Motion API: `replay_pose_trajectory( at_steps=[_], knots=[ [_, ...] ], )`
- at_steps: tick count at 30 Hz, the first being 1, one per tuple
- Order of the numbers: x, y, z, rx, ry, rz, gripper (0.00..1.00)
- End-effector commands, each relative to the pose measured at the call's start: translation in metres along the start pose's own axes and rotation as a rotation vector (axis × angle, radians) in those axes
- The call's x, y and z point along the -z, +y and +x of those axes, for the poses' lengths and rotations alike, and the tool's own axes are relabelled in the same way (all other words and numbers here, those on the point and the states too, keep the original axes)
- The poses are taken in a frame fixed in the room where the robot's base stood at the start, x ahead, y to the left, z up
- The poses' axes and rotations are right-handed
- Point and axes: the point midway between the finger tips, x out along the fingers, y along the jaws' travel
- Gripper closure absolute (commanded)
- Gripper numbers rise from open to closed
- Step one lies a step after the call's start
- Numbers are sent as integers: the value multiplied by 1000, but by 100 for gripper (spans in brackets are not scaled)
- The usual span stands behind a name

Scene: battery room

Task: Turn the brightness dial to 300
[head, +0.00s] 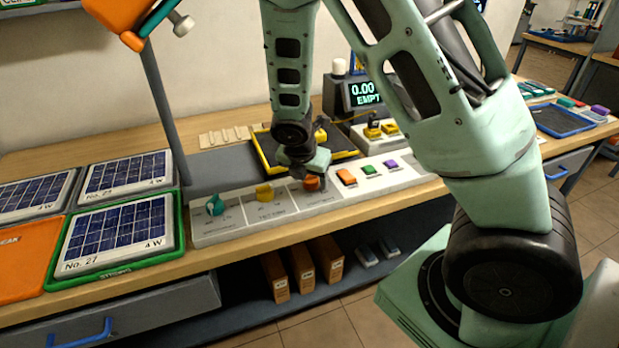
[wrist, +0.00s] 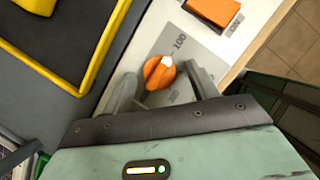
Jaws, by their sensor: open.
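An orange dial (wrist: 158,73) with a pale pointer mark sits on the white control panel (head: 238,228). In the wrist view its mark points toward a printed "100". In the head view the orange dial (head: 312,184) shows partly under my gripper (head: 303,172). My gripper (wrist: 158,76) is open, with one finger on each side of the orange dial; I cannot tell whether either finger touches it. The small print is too blurred to show which is brightness.
Orange, green and purple buttons (head: 369,169) are right of the dials. Behind stands a yellow-rimmed tray (head: 262,157) and a display (head: 363,92) reading "0.00 EMPT". Solar panels (head: 116,226) lie at left. My arm hides part of the bench at right.

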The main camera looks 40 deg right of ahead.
Motion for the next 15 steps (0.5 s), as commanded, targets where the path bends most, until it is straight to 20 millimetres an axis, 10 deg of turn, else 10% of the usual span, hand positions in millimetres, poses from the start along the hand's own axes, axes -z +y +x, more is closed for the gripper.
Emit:
replay_pose_trajectory(
  at_steps=[9,15],
  knots=[
    [0,0,2,-1,0,0,42],
    [0,0,2,-1,0,0,86]
  ],
)
